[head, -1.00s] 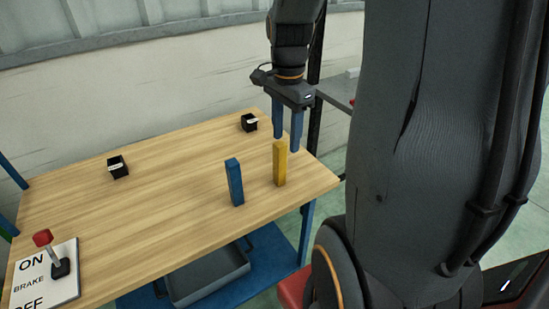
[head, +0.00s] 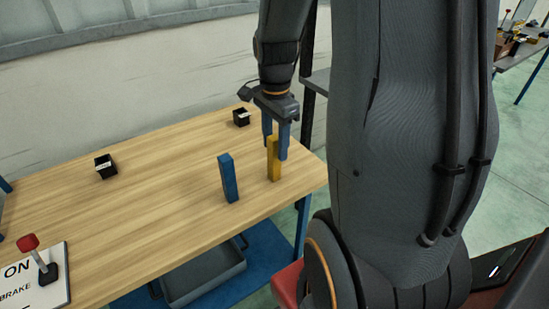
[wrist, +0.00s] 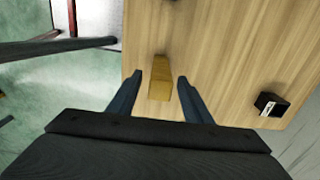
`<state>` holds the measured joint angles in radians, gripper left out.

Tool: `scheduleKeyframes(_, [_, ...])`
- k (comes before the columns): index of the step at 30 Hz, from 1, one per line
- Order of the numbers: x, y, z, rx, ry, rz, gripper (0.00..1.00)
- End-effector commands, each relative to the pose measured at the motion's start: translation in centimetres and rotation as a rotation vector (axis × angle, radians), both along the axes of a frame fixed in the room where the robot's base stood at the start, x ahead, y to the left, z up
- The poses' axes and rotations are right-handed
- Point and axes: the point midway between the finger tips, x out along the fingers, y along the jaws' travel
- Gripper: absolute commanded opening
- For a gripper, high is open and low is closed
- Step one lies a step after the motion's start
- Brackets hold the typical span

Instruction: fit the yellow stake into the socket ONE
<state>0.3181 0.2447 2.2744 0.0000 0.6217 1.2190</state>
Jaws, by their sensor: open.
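The yellow stake (head: 273,160) stands upright on the wooden table near its right edge. My gripper (head: 275,147) is open, pointing down, with its blue fingers on either side of the stake's upper part. In the wrist view the stake (wrist: 160,80) shows between the two spread fingers (wrist: 157,92), with gaps beside it. Two black sockets with white labels stand on the table: one at the left (head: 105,167) and one at the back (head: 241,118). The back one may be the socket in the wrist view (wrist: 269,104). Their labels are too small to read.
A blue stake (head: 228,178) stands upright just left of the yellow one. A brake lever (head: 42,262) with a red knob stands on a plate at the table's left front. The wooden tabletop (head: 150,215) is clear between them. A grey wall rises behind.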

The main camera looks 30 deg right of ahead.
Motion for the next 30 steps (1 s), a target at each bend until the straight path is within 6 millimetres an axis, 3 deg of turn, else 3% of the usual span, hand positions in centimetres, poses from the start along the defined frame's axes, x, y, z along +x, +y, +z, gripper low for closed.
scheduleKeyframes(7, [-0.1, 0.4, -3.1, 0.001, 0.003, 0.0, 0.45])
scheduleKeyframes(17, [-0.1, 0.3, -3.6, 0.0, 0.001, 0.0, 0.45])
scheduleKeyframes(25, [-0.1, 0.3, -3.6, 0.0, 0.001, 0.001, 0.0])
scheduleKeyframes(30, [-0.1, 0.3, -3.5, 0.0, 0.0, 0.001, 0.0])
